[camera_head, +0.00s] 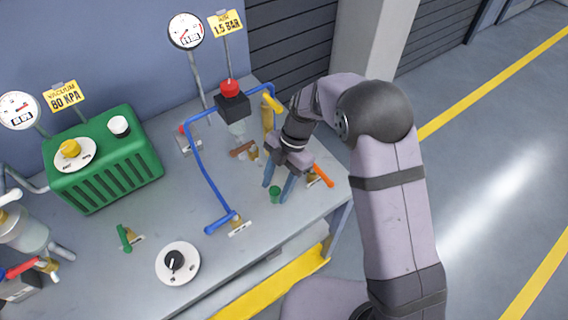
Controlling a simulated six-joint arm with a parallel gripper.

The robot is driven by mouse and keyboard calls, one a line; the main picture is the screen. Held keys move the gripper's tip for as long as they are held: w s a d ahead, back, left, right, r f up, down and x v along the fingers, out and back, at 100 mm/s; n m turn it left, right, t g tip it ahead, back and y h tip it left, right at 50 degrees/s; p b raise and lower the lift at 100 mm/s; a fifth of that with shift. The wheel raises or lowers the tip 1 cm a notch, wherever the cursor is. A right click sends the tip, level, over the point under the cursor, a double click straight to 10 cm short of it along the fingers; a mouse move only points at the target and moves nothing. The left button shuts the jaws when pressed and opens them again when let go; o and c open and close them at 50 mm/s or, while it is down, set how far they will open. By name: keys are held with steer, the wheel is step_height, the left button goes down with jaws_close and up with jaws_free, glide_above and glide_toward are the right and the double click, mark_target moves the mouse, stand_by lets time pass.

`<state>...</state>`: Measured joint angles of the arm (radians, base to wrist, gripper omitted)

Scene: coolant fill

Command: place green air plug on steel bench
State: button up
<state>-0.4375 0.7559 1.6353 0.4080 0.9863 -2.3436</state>
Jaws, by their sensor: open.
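The green air plug (275,195) is a small green cylinder. It appears to stand upright on the grey steel bench (225,265), near the bench's front right edge. My gripper (278,188) points down at it with its two blue-grey fingers apart. In the picture the plug shows between the fingertips. I cannot tell whether either finger touches it.
An orange-handled valve (321,175) stands just right of my gripper. A brown-handled valve (243,149) is to its left. A blue hose (203,165) ends at a blue-handled valve (233,223). A black dial (175,262) and a green vacuum unit (105,165) stand left.

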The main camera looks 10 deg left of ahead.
steer(key=b+v, duration=0.2)
steer(key=v, duration=0.8)
steer(key=shift+b, duration=0.4)
steer(key=shift+d+r, duration=0.1)
steer(key=s+d+f+m+t+h, duration=0.1)
steer(key=s+d+f+m, duration=0.1)
steer(key=s+d+m, duration=0.5)
steer(key=s+d+f+m+t+h, duration=0.1)
steer(key=s+d+f+m+t, duration=0.1)
steer(key=s+d+m, duration=0.6)
steer(key=d+m, duration=0.7)
steer(key=m, duration=0.6)
steer(key=shift+d+f+m+t+h, duration=0.3)
steer(key=shift+d+m, duration=0.1)
